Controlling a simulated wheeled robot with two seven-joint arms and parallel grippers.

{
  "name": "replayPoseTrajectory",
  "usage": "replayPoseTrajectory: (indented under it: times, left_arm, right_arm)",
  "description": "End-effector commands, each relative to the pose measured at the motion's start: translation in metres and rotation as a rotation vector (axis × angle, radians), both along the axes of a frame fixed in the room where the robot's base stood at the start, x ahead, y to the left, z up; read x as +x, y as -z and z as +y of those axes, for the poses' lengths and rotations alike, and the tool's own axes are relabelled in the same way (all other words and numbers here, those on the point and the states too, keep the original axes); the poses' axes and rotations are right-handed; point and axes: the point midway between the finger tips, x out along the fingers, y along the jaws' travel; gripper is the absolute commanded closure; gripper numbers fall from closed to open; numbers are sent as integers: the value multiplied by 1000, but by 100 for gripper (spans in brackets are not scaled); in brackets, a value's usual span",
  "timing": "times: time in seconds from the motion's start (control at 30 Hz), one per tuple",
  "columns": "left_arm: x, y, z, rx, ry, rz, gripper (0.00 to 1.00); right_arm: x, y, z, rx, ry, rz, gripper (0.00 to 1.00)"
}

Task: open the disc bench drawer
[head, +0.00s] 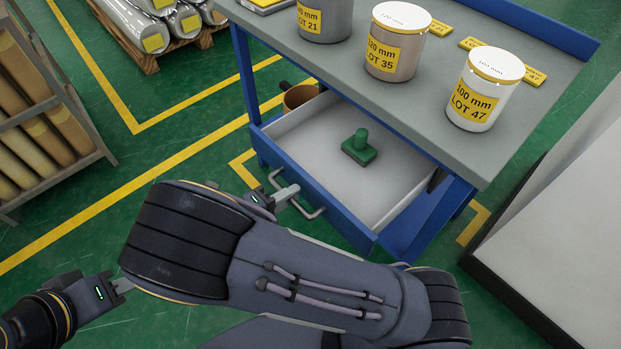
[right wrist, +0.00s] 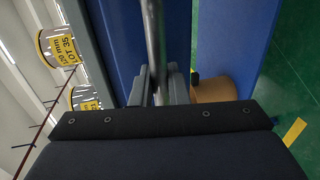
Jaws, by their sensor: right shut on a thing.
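The disc bench (head: 500,135) has a grey top and a blue frame. Its drawer (head: 325,200) stands pulled out, with its pale inside showing. A green block with a knob (head: 360,147) lies in the drawer. The drawer's metal handle (head: 313,213) is on the blue front. My right gripper (head: 289,195) is shut on the handle; in the right wrist view the handle bar (right wrist: 152,40) runs between the fingers (right wrist: 152,88). My left gripper (head: 122,286) is at the lower left, away from the bench, and its finger gap is unclear.
A brown bin (head: 298,96) is behind the drawer. A rack of rolls (head: 45,120) stands left, a pallet of wrapped rolls (head: 160,30) behind, a pale box (head: 560,220) right.

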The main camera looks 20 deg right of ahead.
Motion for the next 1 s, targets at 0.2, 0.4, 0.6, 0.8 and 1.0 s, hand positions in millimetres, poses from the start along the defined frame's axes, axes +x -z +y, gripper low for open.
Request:
replayPoseTrajectory:
  times: [0.2,0.4,0.6,0.8,1.0]
  left_arm:
    - [0,3,0,0,0,0,64]
    - [0,4,0,0,0,0,64]
    - [0,4,0,0,0,0,64]
    - [0,4,0,0,0,0,64]
    - [0,4,0,0,0,0,64]
  right_arm:
    - [-12,1,30,0,-1,0,100]
    - [-17,1,41,0,-1,1,100]
    - [-18,0,44,0,0,0,100]
    - [-18,0,43,0,0,0,100]
    - [-17,0,43,0,0,0,68]
